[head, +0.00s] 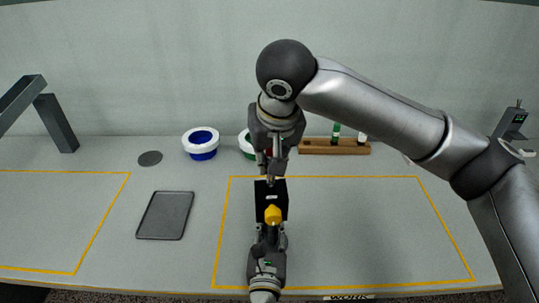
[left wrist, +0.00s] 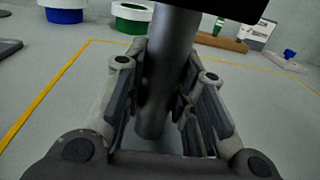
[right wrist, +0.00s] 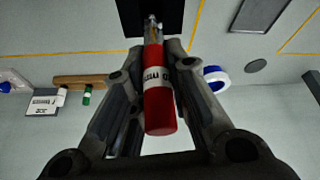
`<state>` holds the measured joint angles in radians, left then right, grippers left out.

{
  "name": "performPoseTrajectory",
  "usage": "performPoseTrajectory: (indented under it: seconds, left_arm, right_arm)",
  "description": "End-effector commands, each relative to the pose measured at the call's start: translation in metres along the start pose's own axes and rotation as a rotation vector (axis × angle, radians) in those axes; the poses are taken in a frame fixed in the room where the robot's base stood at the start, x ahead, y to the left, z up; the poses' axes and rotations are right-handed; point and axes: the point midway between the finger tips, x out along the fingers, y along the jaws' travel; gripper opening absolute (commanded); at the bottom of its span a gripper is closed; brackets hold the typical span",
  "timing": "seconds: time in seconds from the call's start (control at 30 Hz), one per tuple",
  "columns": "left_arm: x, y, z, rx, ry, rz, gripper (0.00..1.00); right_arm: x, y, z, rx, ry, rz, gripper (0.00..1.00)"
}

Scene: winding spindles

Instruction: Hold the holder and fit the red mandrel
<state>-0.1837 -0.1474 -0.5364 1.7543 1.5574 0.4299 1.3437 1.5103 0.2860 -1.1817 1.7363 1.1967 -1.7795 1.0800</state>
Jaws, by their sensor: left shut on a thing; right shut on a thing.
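The red mandrel (right wrist: 160,105), with a white label band and a metal tip, is gripped by my right gripper (right wrist: 155,65). In the head view my right gripper (head: 270,170) points down above the holder, and only a sliver of red shows. The holder has a black block (head: 268,188) on a dark grey cylindrical stem (left wrist: 165,100). My left gripper (left wrist: 166,72) is shut around the stem, below the black block (left wrist: 225,8). The mandrel's tip overlaps the black block (right wrist: 130,15) in the right wrist view; I cannot tell whether it is inside or apart.
A grey tray (head: 165,216) lies left of the work outline (head: 345,177). A dark disc (head: 150,158), a blue-and-white bowl (head: 201,150), a green-and-white bowl (head: 245,146) and a wooden rack (head: 320,147) stand at the back. The outlined area right of the holder is clear.

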Motion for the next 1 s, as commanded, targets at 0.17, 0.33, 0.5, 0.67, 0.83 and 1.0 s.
performPoseTrajectory:
  seconds: [0.17, 0.33, 0.5, 0.67, 0.83, 1.0]
  left_arm:
    - [-0.002, 0.001, -0.008, 0.003, 0.014, 0.001, 0.00]
    - [-0.002, 0.001, -0.008, 0.003, 0.014, 0.001, 0.00]
    - [-0.002, 0.001, -0.008, 0.002, 0.014, 0.001, 0.00]
    - [-0.002, 0.001, -0.008, 0.002, 0.014, 0.001, 0.00]
    - [-0.002, 0.001, -0.008, 0.002, 0.014, 0.001, 0.00]
    - [-0.002, 0.001, -0.008, 0.002, 0.014, 0.001, 0.00]
  right_arm:
    - [0.005, 0.000, 0.002, 0.000, -0.001, 0.000, 0.00]
    - [0.009, 0.000, 0.004, 0.000, -0.002, 0.000, 0.00]
    - [0.013, 0.000, 0.005, 0.000, -0.001, 0.000, 0.00]
    - [0.017, 0.000, 0.007, 0.000, -0.001, 0.000, 0.00]
    - [0.021, 0.000, 0.009, 0.000, -0.001, 0.000, 0.00]
    - [0.024, 0.000, 0.010, 0.000, -0.001, -0.001, 0.00]
